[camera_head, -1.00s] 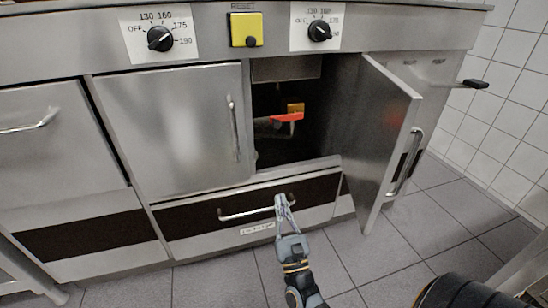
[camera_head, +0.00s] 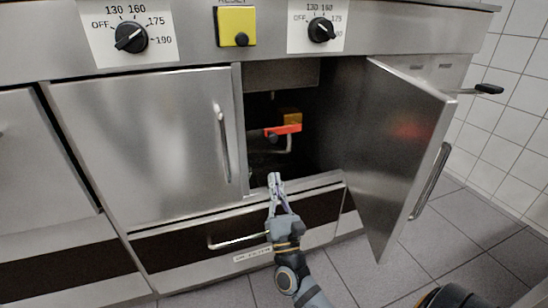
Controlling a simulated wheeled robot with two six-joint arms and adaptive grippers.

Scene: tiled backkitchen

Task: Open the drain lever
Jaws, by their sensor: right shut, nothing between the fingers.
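The red drain lever (camera_head: 283,131) sits inside the open cabinet compartment, on a pipe, with a yellow-orange part (camera_head: 292,118) just behind and above it. The lever lies roughly level across the picture. My right gripper (camera_head: 275,180) is shut and empty. It points up at the compartment's lower front edge, below the lever and apart from it. My left gripper does not show.
The open door (camera_head: 405,150) stands out to the right of the compartment. A closed door (camera_head: 150,140) is on the left. A drawer handle (camera_head: 238,242) juts out below. Knobs and a yellow reset panel (camera_head: 235,27) are above. The compartment's inside is dark.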

